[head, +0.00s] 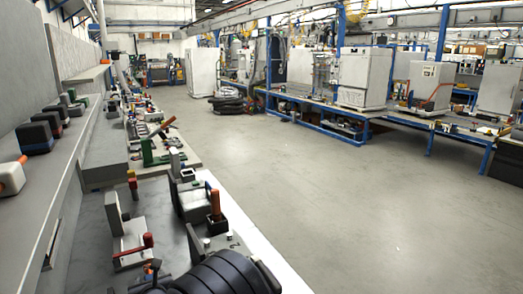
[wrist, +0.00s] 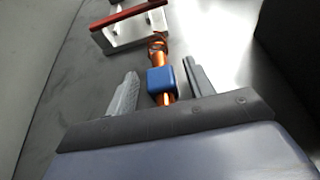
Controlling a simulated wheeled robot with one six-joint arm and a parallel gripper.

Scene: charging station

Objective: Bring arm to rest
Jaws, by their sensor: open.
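My gripper (wrist: 160,67) is open in the wrist view, with its two grey fingers apart. A blue block (wrist: 160,80) on an orange stem (wrist: 158,46) shows between the fingers; I cannot tell whether either finger touches it. In the head view, my dark, ribbed arm (head: 222,276) is low at the bottom centre, over the bench. The gripper's fingers cannot be made out there.
A clamp with a red handle (head: 133,252) on a light plate stands close to the arm; its red bar (wrist: 128,16) tops the wrist view. An orange-handled fixture (head: 214,205) stands beyond. A grey shelf (head: 40,200) runs along the left. The floor at right is clear.

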